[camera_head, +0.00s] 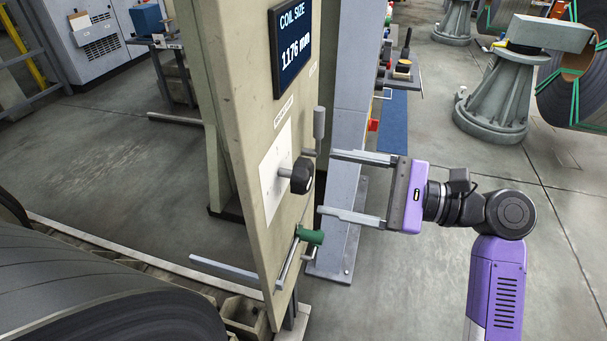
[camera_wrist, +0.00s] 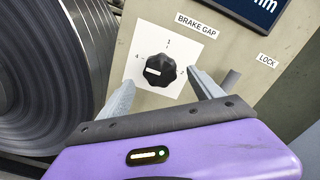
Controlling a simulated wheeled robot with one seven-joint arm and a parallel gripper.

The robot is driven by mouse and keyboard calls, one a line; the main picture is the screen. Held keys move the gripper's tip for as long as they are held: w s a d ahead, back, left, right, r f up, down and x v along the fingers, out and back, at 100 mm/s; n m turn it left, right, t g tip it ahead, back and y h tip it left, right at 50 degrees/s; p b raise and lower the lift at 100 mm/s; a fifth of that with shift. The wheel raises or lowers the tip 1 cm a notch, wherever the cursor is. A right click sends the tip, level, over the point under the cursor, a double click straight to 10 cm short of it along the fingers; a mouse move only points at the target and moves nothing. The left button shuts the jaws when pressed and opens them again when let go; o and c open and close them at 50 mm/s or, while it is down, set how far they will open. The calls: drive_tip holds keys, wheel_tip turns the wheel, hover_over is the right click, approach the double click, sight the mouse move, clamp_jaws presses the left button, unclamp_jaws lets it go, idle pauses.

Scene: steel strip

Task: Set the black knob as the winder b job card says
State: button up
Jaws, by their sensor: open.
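The black knob (camera_head: 302,176) sticks out from a white dial plate (camera_head: 272,185) on the beige panel. In the wrist view the knob (camera_wrist: 158,70) sits below the label "BRAKE GAP"; the marks 1, 2 and 4 show around it. Its white pointer bar lies toward the left, but the exact mark is unclear. My gripper (camera_head: 328,183) is open and empty, a little to the right of the knob in the head view. In the wrist view its fingers (camera_wrist: 160,84) spread either side below the knob. No job card is readable in either view.
A display (camera_head: 290,42) reads "COIL SIZE" and about 1176 mm. A grey lever (camera_head: 319,122) stands just above the knob, and a green-ended handle (camera_head: 311,236) is below it. A grey column (camera_head: 348,130) rises behind the fingers. A large coil (camera_wrist: 50,70) is left of the panel.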

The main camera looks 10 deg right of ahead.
sight(311, 178)
drive_tip(key=shift+x, duration=3.2)
drive_tip(key=c, duration=1.3)
drive_tip(key=shift+c, duration=0.2)
